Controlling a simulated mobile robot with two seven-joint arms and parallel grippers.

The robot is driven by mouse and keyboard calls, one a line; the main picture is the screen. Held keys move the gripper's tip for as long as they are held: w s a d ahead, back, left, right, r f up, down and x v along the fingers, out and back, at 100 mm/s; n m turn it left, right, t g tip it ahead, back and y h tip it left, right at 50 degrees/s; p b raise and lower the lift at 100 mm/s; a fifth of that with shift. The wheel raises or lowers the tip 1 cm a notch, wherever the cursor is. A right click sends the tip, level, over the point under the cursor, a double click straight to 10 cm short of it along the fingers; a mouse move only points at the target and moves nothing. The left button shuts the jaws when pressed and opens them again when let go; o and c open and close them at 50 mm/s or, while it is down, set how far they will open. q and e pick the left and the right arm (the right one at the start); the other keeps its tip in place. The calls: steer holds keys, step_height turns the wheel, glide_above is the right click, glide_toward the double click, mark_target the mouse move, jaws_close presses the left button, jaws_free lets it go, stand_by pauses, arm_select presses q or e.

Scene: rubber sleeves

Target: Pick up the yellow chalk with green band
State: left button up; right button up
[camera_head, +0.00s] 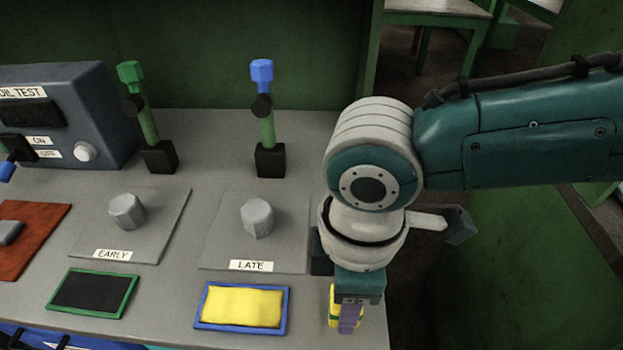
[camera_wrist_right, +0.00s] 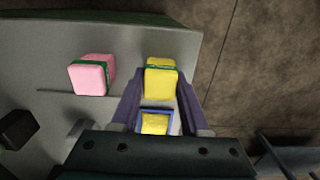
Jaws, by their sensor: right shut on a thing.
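The yellow chalk with a green band (camera_wrist_right: 161,80) is between the two purple fingers of my right gripper (camera_wrist_right: 153,108), which is shut on it. In the head view, a sliver of the yellow chalk (camera_head: 332,306) shows beside the purple finger of my right gripper (camera_head: 347,317), at the right front of the grey table. Most of the chalk is hidden there by the gripper. A pink block with a green band (camera_wrist_right: 92,75) lies to the left in the wrist view. My left gripper is not in view.
A blue-framed tray with a yellow pad (camera_head: 199,318) and a green-framed dark tray (camera_head: 60,303) lie to the left. Grey knobs (camera_head: 257,217) and two upright levers (camera_head: 268,130) stand behind. A test box (camera_head: 95,115) is at back left. The table edge is close.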

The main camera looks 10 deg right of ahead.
jaws_close()
steer(key=shift+r, duration=0.45)
step_height(320, 180, up, 19)
steer(key=p, duration=0.3)
steer(key=shift+p, duration=0.35)
